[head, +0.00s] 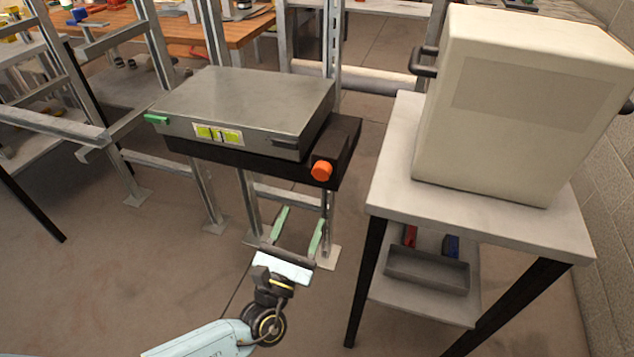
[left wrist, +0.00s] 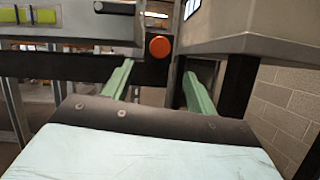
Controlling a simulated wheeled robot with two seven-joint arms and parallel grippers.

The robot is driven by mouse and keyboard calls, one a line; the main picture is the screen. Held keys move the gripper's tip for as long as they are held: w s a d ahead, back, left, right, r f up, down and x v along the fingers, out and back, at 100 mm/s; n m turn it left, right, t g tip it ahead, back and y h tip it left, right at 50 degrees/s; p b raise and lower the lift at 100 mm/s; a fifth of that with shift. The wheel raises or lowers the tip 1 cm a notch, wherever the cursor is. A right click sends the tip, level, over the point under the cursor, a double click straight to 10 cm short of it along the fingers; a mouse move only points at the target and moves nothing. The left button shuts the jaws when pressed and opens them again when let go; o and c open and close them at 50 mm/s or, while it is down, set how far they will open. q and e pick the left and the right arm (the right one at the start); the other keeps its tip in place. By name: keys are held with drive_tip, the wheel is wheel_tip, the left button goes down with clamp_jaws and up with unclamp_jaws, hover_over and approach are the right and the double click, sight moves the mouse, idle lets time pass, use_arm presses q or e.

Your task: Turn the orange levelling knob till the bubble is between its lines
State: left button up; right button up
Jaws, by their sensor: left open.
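The orange levelling knob (head: 322,171) sits on the front right corner of a black base (head: 352,140) under a flat grey metal unit (head: 250,95). It also shows in the left wrist view (left wrist: 159,46), just beyond and between my fingertips. A yellow-green level vial (head: 219,135) is on the unit's front face; its left wrist view (left wrist: 40,16) is cut off at the edge. I cannot tell where the bubble stands against its lines. My left gripper (head: 301,217), with green fingers, is open and empty, below and in front of the knob, apart from it. My right gripper is out of view.
A white table (head: 400,190) with a large cream heater box (head: 500,110) stands close on the right. A grey tray (head: 428,271) is on its lower shelf. A green tab (head: 156,118) sticks out at the unit's left. The floor in front is clear.

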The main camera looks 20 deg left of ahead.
sight(320, 175)
use_arm(q)
drive_tip(key=x, duration=1)
drive_tip(key=shift+f, duration=0.15)
drive_tip(key=c, duration=1)
